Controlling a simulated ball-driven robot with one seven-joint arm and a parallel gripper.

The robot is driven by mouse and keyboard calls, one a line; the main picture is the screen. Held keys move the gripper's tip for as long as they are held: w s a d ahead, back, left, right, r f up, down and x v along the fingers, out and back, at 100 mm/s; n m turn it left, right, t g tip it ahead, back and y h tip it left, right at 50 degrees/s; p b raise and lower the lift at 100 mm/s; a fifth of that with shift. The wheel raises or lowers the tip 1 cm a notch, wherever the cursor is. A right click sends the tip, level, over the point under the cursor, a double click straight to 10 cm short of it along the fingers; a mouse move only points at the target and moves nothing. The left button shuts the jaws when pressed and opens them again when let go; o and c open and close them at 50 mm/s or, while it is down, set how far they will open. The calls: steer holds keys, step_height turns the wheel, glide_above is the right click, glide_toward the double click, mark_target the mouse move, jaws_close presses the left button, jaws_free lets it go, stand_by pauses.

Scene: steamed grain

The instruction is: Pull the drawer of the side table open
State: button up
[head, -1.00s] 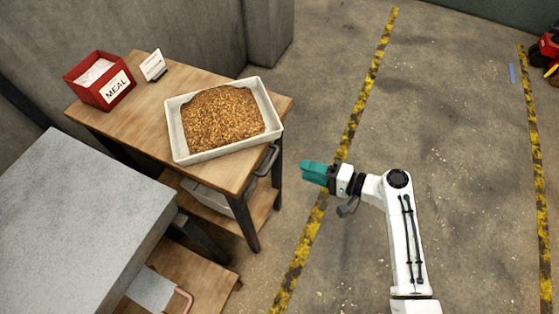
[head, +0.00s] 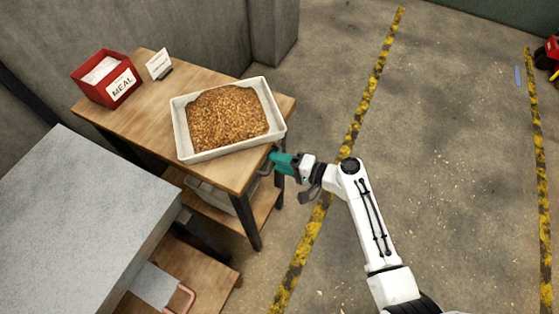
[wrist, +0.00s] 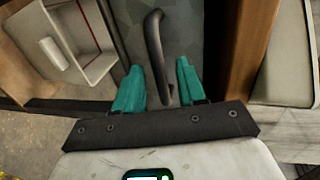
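The side table (head: 150,120) has a wooden top and dark legs and stands left of my arm. Its dark bar handle (wrist: 155,50) shows in the wrist view in front of a grey drawer front (wrist: 195,35). The drawer looks shut, though the table top hides most of it in the head view. My gripper (head: 273,160) is at the table's right side, just below the top. In the wrist view my gripper (wrist: 160,88) has its two teal fingers apart, one on each side of the handle. Gaps show between the fingers and the bar.
A white tray of grain (head: 181,140) sits on the table top near its right edge, above my gripper. A red meal box (head: 120,85) and a small card (head: 159,64) stand farther back. A grey-topped table (head: 80,210) is at the left.

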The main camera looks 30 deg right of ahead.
steer(key=shift+c, duration=0.2)
jaws_close()
steer(key=shift+s+d, duration=0.1)
steer(key=shift+s, duration=0.05)
stand_by(0.3)
